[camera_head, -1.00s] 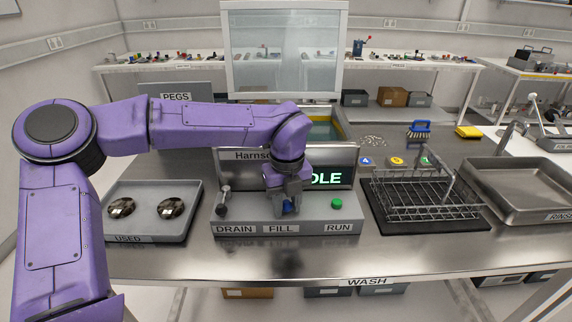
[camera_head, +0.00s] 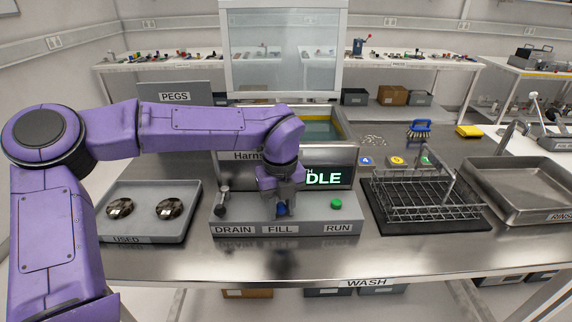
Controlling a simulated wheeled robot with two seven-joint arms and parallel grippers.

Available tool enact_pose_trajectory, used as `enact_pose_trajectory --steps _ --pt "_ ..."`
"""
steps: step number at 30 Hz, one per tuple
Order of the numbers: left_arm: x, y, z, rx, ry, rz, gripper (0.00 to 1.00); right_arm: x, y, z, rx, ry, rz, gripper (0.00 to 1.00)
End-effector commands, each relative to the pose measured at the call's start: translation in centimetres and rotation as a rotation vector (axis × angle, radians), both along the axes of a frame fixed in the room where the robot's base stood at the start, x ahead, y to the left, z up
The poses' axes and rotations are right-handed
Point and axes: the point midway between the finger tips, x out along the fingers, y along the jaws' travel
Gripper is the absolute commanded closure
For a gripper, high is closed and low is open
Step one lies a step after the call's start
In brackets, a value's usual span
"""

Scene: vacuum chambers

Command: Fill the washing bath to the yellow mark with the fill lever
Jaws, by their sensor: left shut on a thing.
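The washing bath (camera_head: 328,120) stands at the back of the bench, with greenish liquid showing under a raised glass lid; I cannot make out where the liquid stands against a mark. Its front panel carries a display that reads "DLE" (camera_head: 324,178), partly covered by my arm. The fill lever (camera_head: 281,210) has a blue knob above the FILL label. My left gripper (camera_head: 281,207) is shut on the fill lever, hiding most of it. The drain lever (camera_head: 222,201) stands to the left, and a green run button (camera_head: 336,204) to the right. My right gripper is not in view.
A grey USED tray (camera_head: 120,230) with two dark round parts lies left. A wire rack (camera_head: 425,200) on a black mat and a steel rinse basin (camera_head: 520,215) stand right. The bench front is clear.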

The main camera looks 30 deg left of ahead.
Motion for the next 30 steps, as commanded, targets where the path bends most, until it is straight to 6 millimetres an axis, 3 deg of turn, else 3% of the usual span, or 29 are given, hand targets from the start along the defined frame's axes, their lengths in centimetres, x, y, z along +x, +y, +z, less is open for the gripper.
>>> enact_pose_trajectory --steps 30 --pt "-1.0 0.9 0.1 0.001 -0.003 -0.001 0.73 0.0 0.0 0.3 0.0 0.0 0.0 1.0"
